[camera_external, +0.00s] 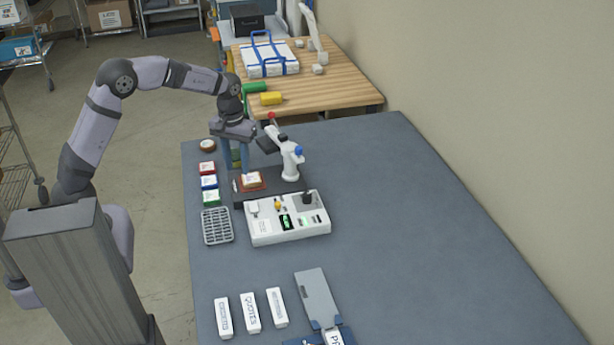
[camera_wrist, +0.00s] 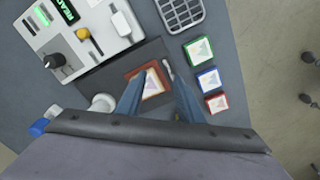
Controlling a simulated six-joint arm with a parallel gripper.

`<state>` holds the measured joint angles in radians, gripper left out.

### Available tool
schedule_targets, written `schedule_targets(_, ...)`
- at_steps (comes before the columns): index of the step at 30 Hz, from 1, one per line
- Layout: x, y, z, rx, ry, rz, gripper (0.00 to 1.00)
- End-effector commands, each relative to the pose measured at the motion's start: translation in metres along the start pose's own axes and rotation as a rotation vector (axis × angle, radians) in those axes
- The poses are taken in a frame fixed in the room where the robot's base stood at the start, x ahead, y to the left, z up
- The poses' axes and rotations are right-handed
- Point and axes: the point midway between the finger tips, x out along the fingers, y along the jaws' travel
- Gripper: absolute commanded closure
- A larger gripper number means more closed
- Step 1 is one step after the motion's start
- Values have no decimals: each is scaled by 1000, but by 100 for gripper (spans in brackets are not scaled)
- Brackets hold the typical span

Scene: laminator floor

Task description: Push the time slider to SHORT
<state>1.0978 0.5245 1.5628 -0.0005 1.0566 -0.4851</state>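The white control box (camera_external: 287,220) stands on the grey table, with a lit green display (camera_external: 286,222) on its top. A yellow knob (camera_external: 278,205), a black knob (camera_external: 307,198) and a white control (camera_external: 253,208) also sit on it. In the wrist view the yellow knob (camera_wrist: 82,33) and the black knob (camera_wrist: 56,62) show at upper left. I cannot tell for sure which control is the time slider, and no SHORT mark is readable. My gripper (camera_wrist: 159,78) points down, its two blue fingers apart and empty, over the press beside the box, away from the knobs.
A white press arm with a blue end (camera_external: 290,158) rises behind the box. A framed badge (camera_external: 251,181) lies on the dark press base. Red, blue and green blocks (camera_external: 209,182) and a grey rack (camera_external: 217,226) stand left. The table's right side is clear.

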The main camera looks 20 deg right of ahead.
Motion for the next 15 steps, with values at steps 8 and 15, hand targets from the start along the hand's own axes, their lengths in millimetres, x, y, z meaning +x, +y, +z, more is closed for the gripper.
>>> schedule_targets(8,-20,125,36,148,1,-1,66)
schedule_targets(15,-22,149,48,174,2,0,66)
